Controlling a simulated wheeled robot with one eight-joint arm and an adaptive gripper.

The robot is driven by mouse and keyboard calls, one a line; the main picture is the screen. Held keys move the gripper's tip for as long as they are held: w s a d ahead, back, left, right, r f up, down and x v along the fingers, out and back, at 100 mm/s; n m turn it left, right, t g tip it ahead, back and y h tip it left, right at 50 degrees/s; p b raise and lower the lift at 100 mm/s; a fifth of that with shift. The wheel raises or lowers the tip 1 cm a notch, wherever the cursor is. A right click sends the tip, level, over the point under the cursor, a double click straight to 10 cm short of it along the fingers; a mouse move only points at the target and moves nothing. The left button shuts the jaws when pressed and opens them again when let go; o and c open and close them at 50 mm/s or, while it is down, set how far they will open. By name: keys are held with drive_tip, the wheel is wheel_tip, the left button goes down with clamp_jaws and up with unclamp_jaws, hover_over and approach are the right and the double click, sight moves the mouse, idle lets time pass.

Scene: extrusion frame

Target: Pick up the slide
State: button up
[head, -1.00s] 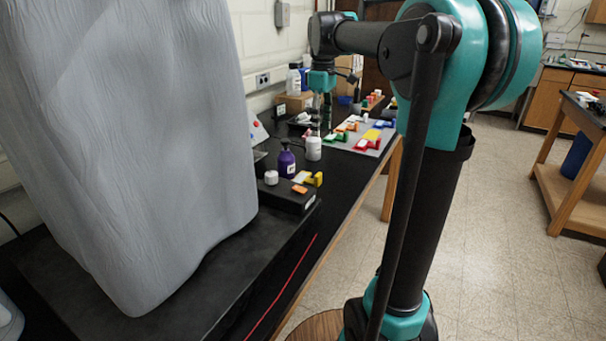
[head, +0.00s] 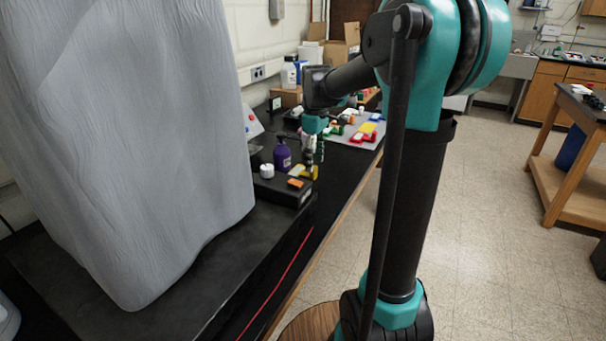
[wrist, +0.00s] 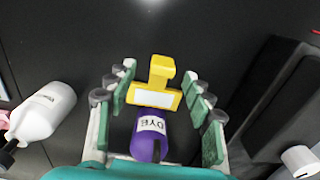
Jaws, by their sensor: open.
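A yellow T-shaped holder (wrist: 162,70) stands on the black bench. A flat white rectangle (wrist: 154,98) shows on its near side; it may be the slide, but I cannot tell for sure. My gripper (wrist: 160,88) is open, with green-padded fingers on both sides of the holder in the wrist view. No contact is clear. In the head view my gripper (head: 311,160) hangs over the bench, close to the yellow holder (head: 313,173) and partly hiding it.
A purple dye bottle (wrist: 150,138) shows between the fingers, nearer the palm. A black box (head: 285,190) with a white knob stands close by. A large grey covered object (head: 120,140) fills the bench's near end.

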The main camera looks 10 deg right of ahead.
drive_tip(key=shift+s+a+f, duration=0.1)
drive_tip(key=shift+f, duration=1.65)
clamp_jaws()
drive_tip(key=shift+r, duration=0.1)
drive_tip(key=shift+d+r, duration=0.2)
drive_tip(key=shift+r, duration=0.25)
wheel_tip(320, 180, up, 6)
drive_tip(key=shift+r, duration=0.1)
drive_tip(key=w+d, duration=0.1)
drive_tip(key=d, duration=1.8)
drive_tip(key=a+n, duration=0.4)
drive_tip(key=a, duration=1.3)
drive_tip(key=shift+n, duration=0.3)
drive_tip(key=shift+s+f, duration=0.15)
drive_tip(key=shift+f, duration=2.95)
